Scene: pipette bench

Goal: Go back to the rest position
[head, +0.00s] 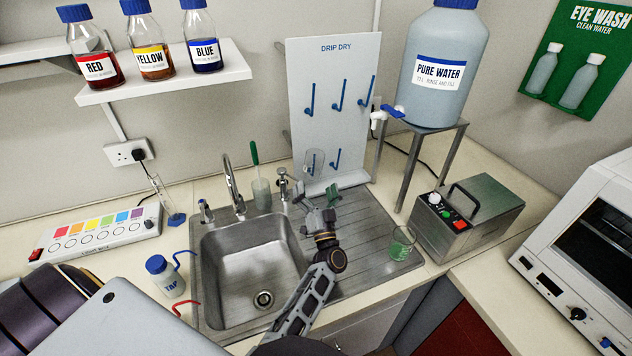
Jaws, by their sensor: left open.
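My left gripper (317,196) is above the sink's ribbed drainboard (350,225), in front of the drip-dry board (330,100). Its fingers are spread and nothing shows between them. A clear glass vessel (315,162) is on the lower left part of the board, just behind and above the fingers; I cannot tell the exact gap. My right gripper is not in view.
The sink basin (250,265) with its tap (234,185) lies left of my forearm. A beaker of green liquid (402,243) stands on the drainboard's right. A metal box (468,215) and a water-tank stand (405,170) are further right. A TAP wash bottle (165,277) stands left.

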